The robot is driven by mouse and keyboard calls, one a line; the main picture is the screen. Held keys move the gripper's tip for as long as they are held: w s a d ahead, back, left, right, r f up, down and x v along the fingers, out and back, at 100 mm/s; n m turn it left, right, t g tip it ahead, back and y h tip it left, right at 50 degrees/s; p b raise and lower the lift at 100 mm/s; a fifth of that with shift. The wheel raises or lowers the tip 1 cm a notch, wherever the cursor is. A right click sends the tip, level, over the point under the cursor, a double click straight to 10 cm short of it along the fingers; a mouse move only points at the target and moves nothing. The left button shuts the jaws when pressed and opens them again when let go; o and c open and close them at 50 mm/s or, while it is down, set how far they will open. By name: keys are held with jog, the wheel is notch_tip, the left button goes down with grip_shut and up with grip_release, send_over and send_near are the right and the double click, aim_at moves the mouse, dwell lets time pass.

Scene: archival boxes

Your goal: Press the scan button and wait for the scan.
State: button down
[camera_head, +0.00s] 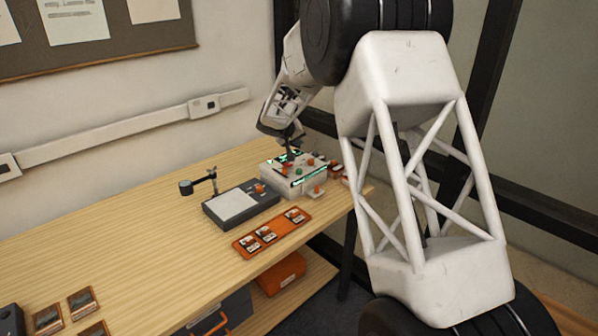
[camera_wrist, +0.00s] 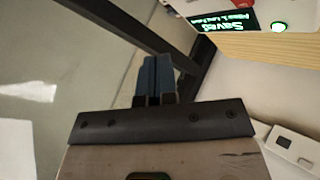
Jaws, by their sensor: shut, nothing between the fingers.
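A white control box (camera_head: 285,181) with several coloured buttons and green-lit strips stands at the table's far right end. Beside it is a dark scanner bed (camera_head: 212,215) with a pale plate, an orange button (camera_head: 259,188) and a small camera on an arm (camera_head: 187,187). I cannot tell which button is the scan button. My gripper (camera_head: 290,148) is over the back of the control box; contact is unclear. In the wrist view its blue-grey fingers (camera_wrist: 154,78) are shut and empty.
An orange tray (camera_head: 254,251) with three small dark-and-white items lies in front of the scanner. Brown framed cards (camera_head: 83,303) lie at the table's near left. An orange bin (camera_head: 280,275) sits on the shelf below. The wooden tabletop (camera_head: 130,235) is clear between.

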aim_at(297, 170)
jog(key=shift+f, duration=0.15)
jog(key=shift+f, duration=4.25)
jog(key=shift+f, duration=0.85)
jog(key=shift+r, duration=0.2)
dwell(0.4)
jog(key=shift+r, duration=0.65)
jog(key=shift+r, duration=0.1)
jog(key=shift+r, duration=2.4)
